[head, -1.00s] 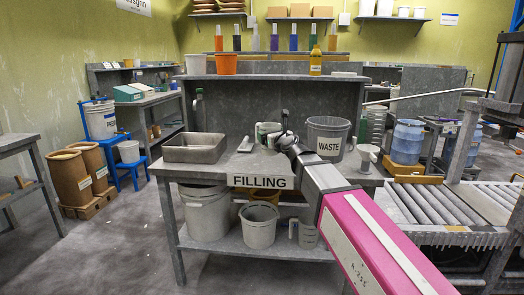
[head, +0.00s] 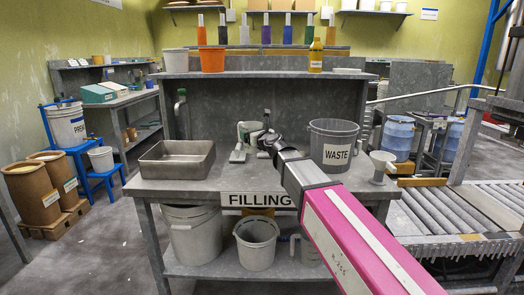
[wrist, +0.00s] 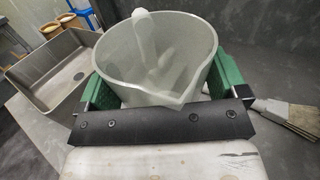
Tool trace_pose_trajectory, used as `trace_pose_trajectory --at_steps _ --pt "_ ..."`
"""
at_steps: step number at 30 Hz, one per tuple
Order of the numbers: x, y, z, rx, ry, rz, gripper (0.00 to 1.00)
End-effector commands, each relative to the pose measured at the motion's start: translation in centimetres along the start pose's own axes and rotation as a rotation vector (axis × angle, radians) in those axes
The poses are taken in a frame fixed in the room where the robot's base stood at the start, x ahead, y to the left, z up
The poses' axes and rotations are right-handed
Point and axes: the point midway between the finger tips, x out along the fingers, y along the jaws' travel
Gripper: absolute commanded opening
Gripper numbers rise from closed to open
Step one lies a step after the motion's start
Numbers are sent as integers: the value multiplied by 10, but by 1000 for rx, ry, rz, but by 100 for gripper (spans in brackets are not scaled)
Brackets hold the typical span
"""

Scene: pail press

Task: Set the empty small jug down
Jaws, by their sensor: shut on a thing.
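The small jug (wrist: 165,55) is pale, translucent and upright in the wrist view, with its spout towards my wrist. I see no liquid inside it. My gripper (wrist: 158,78) is shut on it, with green pads on either side of its wall. In the head view the jug (head: 248,130) is at the back of the filling bench (head: 190,188), partly covered by my gripper (head: 258,138). Its base is hidden, so I cannot tell whether it touches the bench top.
A metal basin (head: 176,160) stands left of the jug, and a grey WASTE bucket (head: 333,145) to its right. A brush (head: 238,153) lies close by; its bristles (wrist: 290,115) show in the wrist view. A funnel (head: 382,166) stands at the bench's right end.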

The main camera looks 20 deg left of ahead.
Motion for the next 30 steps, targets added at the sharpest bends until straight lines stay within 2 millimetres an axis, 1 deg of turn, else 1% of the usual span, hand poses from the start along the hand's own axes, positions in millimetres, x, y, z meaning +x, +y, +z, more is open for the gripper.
trace_pose_trajectory --at_steps 1,6,9,12,17,25,27,30 --pt "8 -10 -7 2 1 -2 68" --pt "26 -37 -29 2 1 -1 68" --pt "33 -51 -40 1 0 -2 68" --pt "38 -59 -47 0 0 0 68" --pt "40 -65 -53 0 -1 1 68" --pt "40 -62 -85 2 2 1 68" --pt "40 -62 -90 1 2 1 68" --pt "40 -62 -92 -1 1 1 68"
